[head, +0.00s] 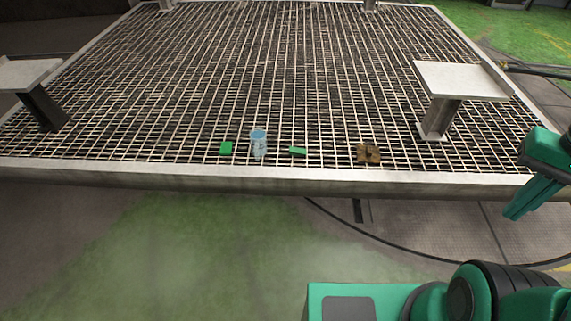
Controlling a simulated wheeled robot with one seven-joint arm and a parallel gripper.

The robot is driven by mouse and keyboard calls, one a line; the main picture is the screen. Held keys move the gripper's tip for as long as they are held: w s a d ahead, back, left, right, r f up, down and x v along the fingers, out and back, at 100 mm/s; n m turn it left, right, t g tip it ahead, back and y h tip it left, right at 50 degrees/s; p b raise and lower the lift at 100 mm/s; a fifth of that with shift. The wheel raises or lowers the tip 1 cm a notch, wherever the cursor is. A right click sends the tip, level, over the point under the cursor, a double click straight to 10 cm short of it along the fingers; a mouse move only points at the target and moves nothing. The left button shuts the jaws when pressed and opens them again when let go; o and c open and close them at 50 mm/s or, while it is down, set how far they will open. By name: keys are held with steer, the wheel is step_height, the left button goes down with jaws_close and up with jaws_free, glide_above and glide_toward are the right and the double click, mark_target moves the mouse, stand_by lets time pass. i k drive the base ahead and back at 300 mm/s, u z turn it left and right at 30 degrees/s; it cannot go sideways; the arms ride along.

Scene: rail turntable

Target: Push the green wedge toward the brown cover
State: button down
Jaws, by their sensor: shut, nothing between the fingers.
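Two small green pieces rest on the metal grating near its front edge. One is a blocky green piece (226,148) at the left, and the other is a flatter green piece (297,150) nearer the middle. I cannot tell for sure which is the wedge. The brown cover (368,153) lies on the grating to the right of both, apart from them. My gripper (514,212) is at the right, well to the right of these things and in front of the grating's edge. Its fingers are shut and empty, pointing down and left.
A light blue patterned cup (258,143) stands between the two green pieces. A pale raised platform (461,82) on a post stands at the right, and another (28,73) at the left. A pale rim (180,168) borders the grating. The grating behind the small things is clear.

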mark_target(294, 151)
steer(key=z, duration=0.1)
steer(key=k, duration=0.25)
steer(key=u, duration=1.05)
steer(key=i, duration=2.05)
steer(key=z, duration=0.4)
